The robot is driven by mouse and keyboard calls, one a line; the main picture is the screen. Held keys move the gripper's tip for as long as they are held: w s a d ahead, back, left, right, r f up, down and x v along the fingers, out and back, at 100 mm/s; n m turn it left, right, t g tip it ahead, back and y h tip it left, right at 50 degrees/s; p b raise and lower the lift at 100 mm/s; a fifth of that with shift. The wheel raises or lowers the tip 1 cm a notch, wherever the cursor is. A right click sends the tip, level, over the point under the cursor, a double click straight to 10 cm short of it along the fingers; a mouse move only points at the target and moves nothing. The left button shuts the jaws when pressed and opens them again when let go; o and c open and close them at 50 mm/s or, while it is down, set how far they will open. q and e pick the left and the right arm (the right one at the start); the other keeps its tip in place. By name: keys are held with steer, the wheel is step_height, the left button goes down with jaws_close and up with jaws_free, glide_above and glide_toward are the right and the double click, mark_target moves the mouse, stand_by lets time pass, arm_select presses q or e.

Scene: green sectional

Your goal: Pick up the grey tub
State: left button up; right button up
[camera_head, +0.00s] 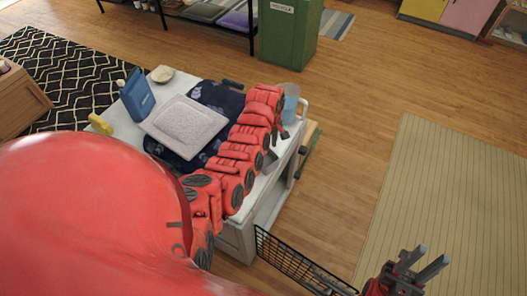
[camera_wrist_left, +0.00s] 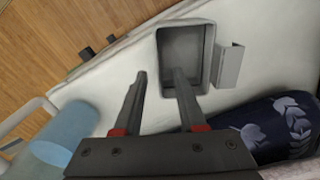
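The grey tub (camera_wrist_left: 183,55) is a small rectangular open container with a flat grey flap at its right side in the left wrist view. It sits on the white cart top and looks empty. In the head view a small grey piece of it (camera_head: 270,162) seems to show beside my red left arm. My left gripper (camera_wrist_left: 160,75) is open and empty, pointing down at the tub. One finger overlaps the tub's opening in the picture; the other is left of its wall. Whether either touches it is unclear. My right gripper (camera_head: 432,262) is open and empty, away over the floor at lower right.
The cart (camera_head: 117,122) also bears a dark patterned cloth (camera_head: 222,98), a pale square cushion-like item (camera_head: 185,125), a blue container (camera_head: 137,95), a bowl (camera_head: 162,74) and a blue cup (camera_head: 290,90).

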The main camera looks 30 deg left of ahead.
mark_target(270, 157)
arm_select(q)
steer(key=f, duration=0.2)
steer(key=shift+d+f, duration=0.3)
steer(key=shift+f, duration=0.65)
steer(key=shift+c, duration=0.2)
jaws_close()
